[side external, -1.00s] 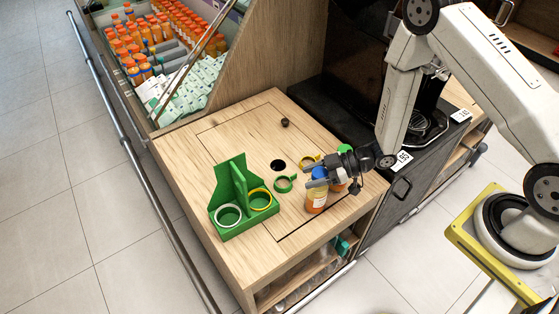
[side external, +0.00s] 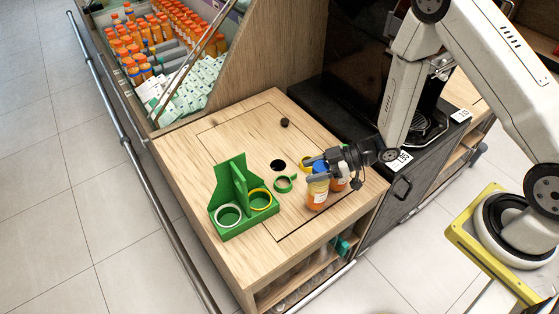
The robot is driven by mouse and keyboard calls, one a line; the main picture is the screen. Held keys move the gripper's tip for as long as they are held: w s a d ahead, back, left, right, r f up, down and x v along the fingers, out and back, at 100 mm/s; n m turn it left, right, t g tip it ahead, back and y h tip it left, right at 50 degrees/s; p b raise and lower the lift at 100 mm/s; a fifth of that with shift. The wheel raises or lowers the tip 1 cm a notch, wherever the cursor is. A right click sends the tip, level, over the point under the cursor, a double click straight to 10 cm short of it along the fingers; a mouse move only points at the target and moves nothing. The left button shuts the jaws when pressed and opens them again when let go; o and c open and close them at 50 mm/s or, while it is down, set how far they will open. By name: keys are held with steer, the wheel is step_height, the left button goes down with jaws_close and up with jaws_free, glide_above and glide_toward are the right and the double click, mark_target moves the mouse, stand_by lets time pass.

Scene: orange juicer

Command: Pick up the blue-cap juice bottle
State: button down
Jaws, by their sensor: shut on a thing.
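The blue-cap juice bottle (side external: 317,195) stands upright on the right part of the wooden counter, orange with a pale label. Its blue cap (side external: 320,168) shows just above my gripper's fingers. My gripper (side external: 319,177) is level with the counter and shut around the bottle's upper part, just below the cap. Another orange bottle (side external: 338,184) is directly behind it, partly hidden by my gripper. I cannot tell whether the bottle's base touches the counter.
A green holder (side external: 240,215) with a white ring and a yellow ring stands to the left. A display case with several bottles is behind.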

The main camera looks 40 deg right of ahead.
steer(key=shift+r, duration=3.8)
steer(key=c, duration=0.7)
jaws_free()
steer(key=shift+c, duration=0.2)
jaws_close()
steer(key=shift+r, duration=2.55)
steer(key=shift+r, duration=1.75)
